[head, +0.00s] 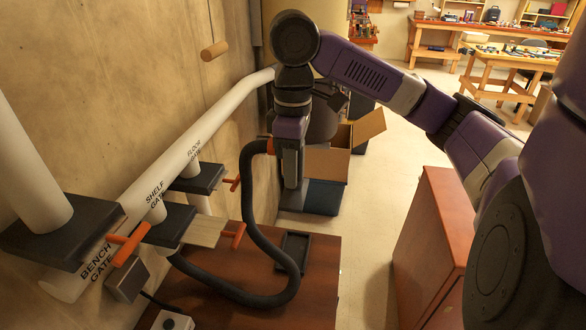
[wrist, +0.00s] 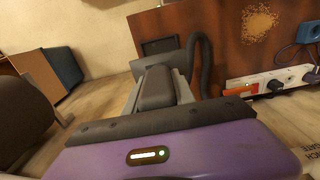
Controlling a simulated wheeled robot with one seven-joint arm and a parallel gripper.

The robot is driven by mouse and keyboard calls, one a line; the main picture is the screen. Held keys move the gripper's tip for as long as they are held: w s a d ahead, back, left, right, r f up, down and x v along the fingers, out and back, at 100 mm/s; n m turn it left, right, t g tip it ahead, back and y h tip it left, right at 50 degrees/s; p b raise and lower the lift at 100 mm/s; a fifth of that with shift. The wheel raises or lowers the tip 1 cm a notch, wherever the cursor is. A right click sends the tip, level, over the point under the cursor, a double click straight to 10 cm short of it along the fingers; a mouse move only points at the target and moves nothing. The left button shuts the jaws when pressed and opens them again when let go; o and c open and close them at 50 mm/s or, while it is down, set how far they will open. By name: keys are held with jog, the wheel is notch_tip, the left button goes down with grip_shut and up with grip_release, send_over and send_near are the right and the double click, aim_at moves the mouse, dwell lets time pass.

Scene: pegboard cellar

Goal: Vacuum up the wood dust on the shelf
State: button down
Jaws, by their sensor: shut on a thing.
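My gripper (head: 290,165) is shut on the end of the vacuum hose, held above the brown shelf top (head: 320,285). The dark ribbed hose (head: 246,205) leaves an orange cuff (head: 271,146) at my gripper, loops down over the shelf and runs back toward the gates. The wrist view shows my gripper (wrist: 158,88) with the hose (wrist: 205,62) beside it. A tan patch of wood dust (wrist: 262,20) lies on the shelf in the wrist view, apart from my gripper. The shelf gate (head: 168,226) has a pale plate (head: 202,232) showing between its body and orange handle (head: 238,236).
A white pipe (head: 125,207) along the wall also carries the bench gate (head: 55,235) and floor gate (head: 198,178). A dark tray (head: 292,250) lies on the shelf. A red-brown cabinet (head: 435,245) stands at right. An open cardboard box (head: 328,163) is behind.

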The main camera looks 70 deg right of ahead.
notch_tip(320, 180, down, 16)
jog(key=b, duration=0.9)
dwell(0.7)
jog(key=s+a+p, duration=0.1)
jog(key=a+p, duration=1)
jog(key=a, duration=2.1)
jog(key=shift+s+a+f+p, duration=0.15)
jog(key=shift+s+f+p, duration=0.05)
jog(key=shift+s+p, duration=0.1)
jog(key=shift+f, duration=0.1)
jog(key=shift+f+b, duration=1.4)
jog(key=shift+f, duration=0.1)
